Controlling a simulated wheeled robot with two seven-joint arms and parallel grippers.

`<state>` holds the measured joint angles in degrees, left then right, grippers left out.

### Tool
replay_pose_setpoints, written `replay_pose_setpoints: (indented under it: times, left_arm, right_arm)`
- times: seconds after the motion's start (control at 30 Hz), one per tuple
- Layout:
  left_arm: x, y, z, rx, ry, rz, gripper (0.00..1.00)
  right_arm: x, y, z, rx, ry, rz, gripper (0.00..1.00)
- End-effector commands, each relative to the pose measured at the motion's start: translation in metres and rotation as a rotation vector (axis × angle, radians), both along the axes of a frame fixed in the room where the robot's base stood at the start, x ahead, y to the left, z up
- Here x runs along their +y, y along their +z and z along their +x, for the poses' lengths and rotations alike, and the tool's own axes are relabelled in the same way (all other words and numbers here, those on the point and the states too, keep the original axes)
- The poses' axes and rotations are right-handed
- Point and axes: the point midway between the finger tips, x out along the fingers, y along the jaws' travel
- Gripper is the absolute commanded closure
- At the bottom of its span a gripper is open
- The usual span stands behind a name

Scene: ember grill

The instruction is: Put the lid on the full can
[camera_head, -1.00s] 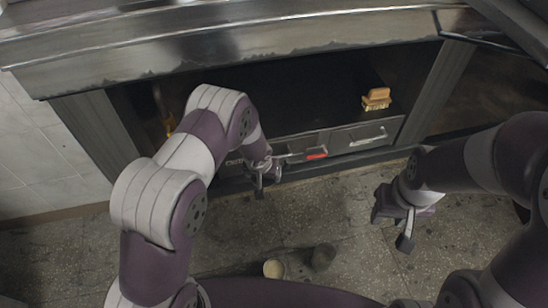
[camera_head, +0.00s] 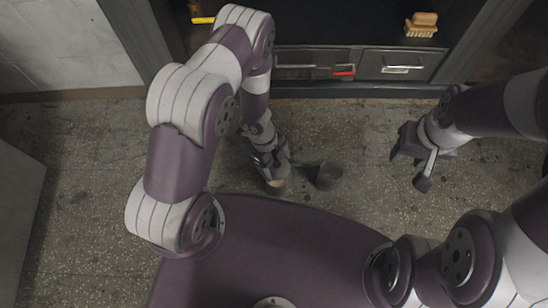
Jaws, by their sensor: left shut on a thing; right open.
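A small can with a tan top (camera_head: 276,187) stands on the floor near the middle of the head view. A dark, open-topped can (camera_head: 325,175) stands just right of it. My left gripper (camera_head: 272,170) points down at the tan-topped can and is shut on what looks like its far rim; the fingers are small and partly hidden. I cannot make out a separate lid. My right gripper (camera_head: 424,172) is open and empty above the floor, to the right of both cans and apart from them.
A yellow item (camera_head: 202,20) shows at upper left. The floor between the cans and cabinet is clear.

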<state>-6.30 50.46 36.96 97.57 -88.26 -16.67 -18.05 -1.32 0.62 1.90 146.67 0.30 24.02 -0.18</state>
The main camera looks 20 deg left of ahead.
Motion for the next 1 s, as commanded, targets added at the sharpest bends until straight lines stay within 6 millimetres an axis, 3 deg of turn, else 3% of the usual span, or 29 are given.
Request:
replay_pose_setpoints:
  times: [0.4,0.63,1.0]
  left_arm:
    - [0.0,-0.045,0.0,0.0,0.004,0.001,0.46]
    - [0.0,-0.061,0.0,0.0,0.006,0.001,0.46]
    - [0.0,-0.062,0.0,0.0,0.006,0.001,0.46]
  right_arm:
    - [0.0,-0.053,0.0,0.0,0.0,0.0,0.57]
    - [0.0,-0.06,0.0,0.0,0.0,0.0,0.57]
    - [0.0,-0.06,0.0,0.0,0.0,0.0,0.57]
